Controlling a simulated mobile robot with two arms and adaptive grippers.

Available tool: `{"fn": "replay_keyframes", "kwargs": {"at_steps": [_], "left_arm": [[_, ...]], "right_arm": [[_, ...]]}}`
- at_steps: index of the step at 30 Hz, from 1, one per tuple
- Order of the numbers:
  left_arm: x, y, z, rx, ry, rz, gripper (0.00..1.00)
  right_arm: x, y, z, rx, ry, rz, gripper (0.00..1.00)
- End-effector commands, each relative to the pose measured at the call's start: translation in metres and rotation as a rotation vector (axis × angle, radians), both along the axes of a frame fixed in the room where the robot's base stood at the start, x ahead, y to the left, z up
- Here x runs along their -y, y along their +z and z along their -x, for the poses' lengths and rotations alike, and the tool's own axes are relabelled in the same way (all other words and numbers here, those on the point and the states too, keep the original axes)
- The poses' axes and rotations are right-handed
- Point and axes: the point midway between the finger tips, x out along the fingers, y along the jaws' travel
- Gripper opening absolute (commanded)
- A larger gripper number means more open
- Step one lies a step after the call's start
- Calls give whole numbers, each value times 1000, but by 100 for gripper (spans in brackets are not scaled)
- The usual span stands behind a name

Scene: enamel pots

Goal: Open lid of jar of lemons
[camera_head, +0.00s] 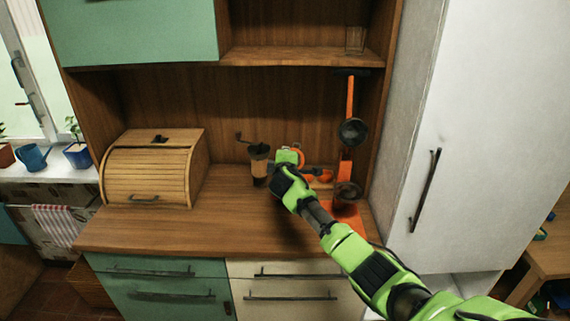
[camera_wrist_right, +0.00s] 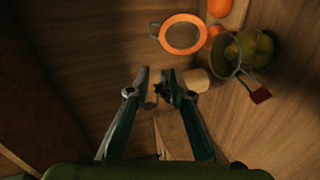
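The jar of lemons (camera_wrist_right: 248,48) is at the upper right in the right wrist view. It is glass, with yellow-green fruit inside, a grey round rim and a red tab (camera_wrist_right: 260,94) on its near side. I cannot make out clearly how its lid sits. My right gripper (camera_wrist_right: 156,76) has its two fingers apart, with nothing held between them. It is to the left of and nearer than the jar, not touching it. In the head view my right arm reaches over the counter and its green wrist hides the jar. My left gripper is out of view.
An orange-rimmed round item (camera_wrist_right: 183,34) and oranges (camera_wrist_right: 216,8) lie near the jar. A coffee grinder (camera_head: 259,165) stands left of my right wrist. A wooden bread box (camera_head: 155,170) is farther left. The counter front (camera_head: 180,235) is clear.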

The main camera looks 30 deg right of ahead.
Motion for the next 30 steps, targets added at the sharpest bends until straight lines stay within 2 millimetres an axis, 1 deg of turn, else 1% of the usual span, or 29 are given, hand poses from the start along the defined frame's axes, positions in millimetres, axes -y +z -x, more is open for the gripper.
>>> {"fn": "replay_keyframes", "kwargs": {"at_steps": [18,24,30], "left_arm": [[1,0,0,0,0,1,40],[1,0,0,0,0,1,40],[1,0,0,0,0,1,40]], "right_arm": [[-40,23,67,0,1,1,21],[-46,26,78,0,0,1,21],[-47,27,80,-1,-1,1,21]]}}
